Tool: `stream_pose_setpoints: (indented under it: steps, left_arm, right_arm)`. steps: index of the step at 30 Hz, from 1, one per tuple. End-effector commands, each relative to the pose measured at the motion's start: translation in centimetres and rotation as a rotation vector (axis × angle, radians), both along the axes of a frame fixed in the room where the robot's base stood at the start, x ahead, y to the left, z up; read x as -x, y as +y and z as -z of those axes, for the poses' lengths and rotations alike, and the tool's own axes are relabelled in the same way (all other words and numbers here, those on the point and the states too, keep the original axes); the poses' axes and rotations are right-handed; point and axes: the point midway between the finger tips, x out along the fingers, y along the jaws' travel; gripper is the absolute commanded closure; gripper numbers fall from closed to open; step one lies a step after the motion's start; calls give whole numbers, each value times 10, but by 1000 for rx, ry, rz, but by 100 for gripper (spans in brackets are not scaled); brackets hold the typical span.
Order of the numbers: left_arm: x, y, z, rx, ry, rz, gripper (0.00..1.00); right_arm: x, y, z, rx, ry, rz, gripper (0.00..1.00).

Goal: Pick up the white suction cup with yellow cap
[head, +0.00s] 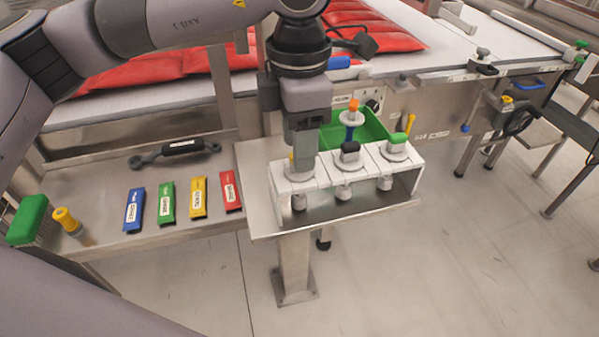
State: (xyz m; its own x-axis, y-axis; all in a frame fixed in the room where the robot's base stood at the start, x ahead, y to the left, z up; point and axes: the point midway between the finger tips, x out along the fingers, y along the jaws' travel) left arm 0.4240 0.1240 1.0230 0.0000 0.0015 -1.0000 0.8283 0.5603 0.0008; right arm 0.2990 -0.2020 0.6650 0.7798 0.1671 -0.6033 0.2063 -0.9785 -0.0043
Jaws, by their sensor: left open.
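A white rack (408,170) on a steel stand holds three suction cups in a row. The one in the left slot is mostly hidden by my gripper; a bit of yellow (292,158) shows at the gripper's left side and its pale round base (300,177) shows below. My left gripper (304,165) points straight down over this left slot, its fingers open at the cup's cap. Whether the fingers touch the cup cannot be told. The middle cup (348,158) has a dark cap and the right cup (397,146) a green one. My right gripper is out of view.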

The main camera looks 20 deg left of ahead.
Motion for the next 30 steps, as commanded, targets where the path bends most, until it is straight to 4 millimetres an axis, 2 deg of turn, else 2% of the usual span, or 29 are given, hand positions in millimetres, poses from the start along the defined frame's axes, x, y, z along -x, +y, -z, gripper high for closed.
stream_pose_setpoints:
  steps: [3,10,11,12,15,25,30]
  left_arm:
    - [0,0,10,1,2,0,53]
    - [0,0,12,2,-1,0,53]
    - [0,0,12,2,0,0,60]
    - [0,0,12,2,0,0,73]
    - [0,0,12,2,0,0,100]
    - [0,-1,11,2,0,0,100]
    - [0,-1,1,3,-2,0,100]
  right_arm:
    - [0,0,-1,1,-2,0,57]
    - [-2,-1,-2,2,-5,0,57]
    - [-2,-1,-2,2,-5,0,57]
    - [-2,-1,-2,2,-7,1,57]
    - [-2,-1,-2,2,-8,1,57]
    - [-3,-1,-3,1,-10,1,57]
    - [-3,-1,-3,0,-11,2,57]
